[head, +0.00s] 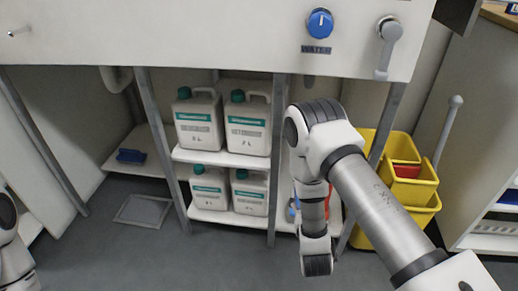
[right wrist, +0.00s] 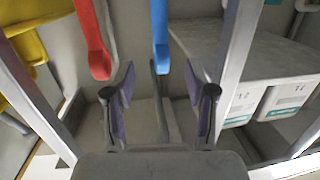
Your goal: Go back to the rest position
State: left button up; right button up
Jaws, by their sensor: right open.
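My right arm reaches in from the right in the head view, its wrist low in front of the space under the counter. The right gripper's fingers are hidden there. In the right wrist view my right gripper (right wrist: 160,95) is open, with nothing between its two fingers. A red handle-like thing (right wrist: 93,40) and a blue one (right wrist: 160,38) hang beyond the fingertips, apart from them. Only a bit of my left arm shows at the left edge of the head view; its gripper is out of the picture.
Several white jugs (head: 248,127) with green caps stand on two shelves under a white counter (head: 200,38). A blue knob (head: 320,23) and a lever (head: 388,48) are on its front. Yellow buckets (head: 398,148) stand right of my arm. Metal legs (head: 162,150) flank the shelves.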

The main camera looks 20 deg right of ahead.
jog(key=s+a+f+n+g+y+p, duration=0.1)
jog(key=s+a+f+g+y+p, duration=0.15)
jog(key=s+g, duration=0.4)
jog(key=s+a+f+n+g+y+p, duration=0.2)
jog(key=s+a+g+p, duration=0.15)
jog(key=s, duration=0.65)
jog(key=s+a+f+n+g+y+p, duration=0.1)
jog(key=s+a+f+g+y+p, duration=0.15)
jog(key=s+g, duration=0.4)
jog(key=s+r+t+p, duration=0.1)
jog(key=s+r+p, duration=0.2)
jog(key=r+p, duration=3.5)
jog(key=shift+s+a, duration=0.15)
jog(key=shift+a, duration=0.2)
